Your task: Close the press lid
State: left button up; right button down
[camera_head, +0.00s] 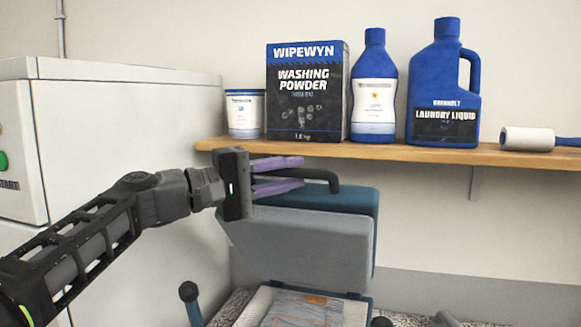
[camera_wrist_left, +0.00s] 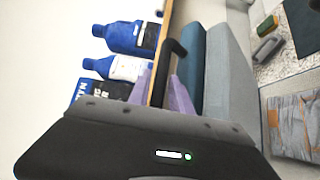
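The press lid (camera_head: 305,245) is raised, its grey padded face over the base and its blue back (camera_head: 330,198) behind; it also shows in the wrist view (camera_wrist_left: 228,85). A dark bent handle (camera_head: 325,178) sticks out at the lid's top; it also shows in the wrist view (camera_wrist_left: 172,48). My left gripper (camera_head: 290,174) is open at the handle, its purple fingers apart above and below the handle's near end. I cannot tell whether they touch it. The press base (camera_head: 254,306) lies below with a grey cloth (camera_head: 302,312) on it. My right gripper is not in view.
A wooden shelf (camera_head: 400,152) above the press holds a white tub (camera_head: 244,113), a washing powder box (camera_head: 307,92), blue bottles (camera_head: 374,100) and a lint roller (camera_head: 527,139). A white cabinet (camera_head: 120,110) stands at left. An iron (camera_wrist_left: 266,50) shows in the wrist view.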

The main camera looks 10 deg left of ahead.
pick_arm(q)
jog(key=shift+w+d, duration=0.15)
jog(key=shift+w, duration=0.05)
jog(key=shift+c, duration=0.2)
grip_shut()
dwell(1.2)
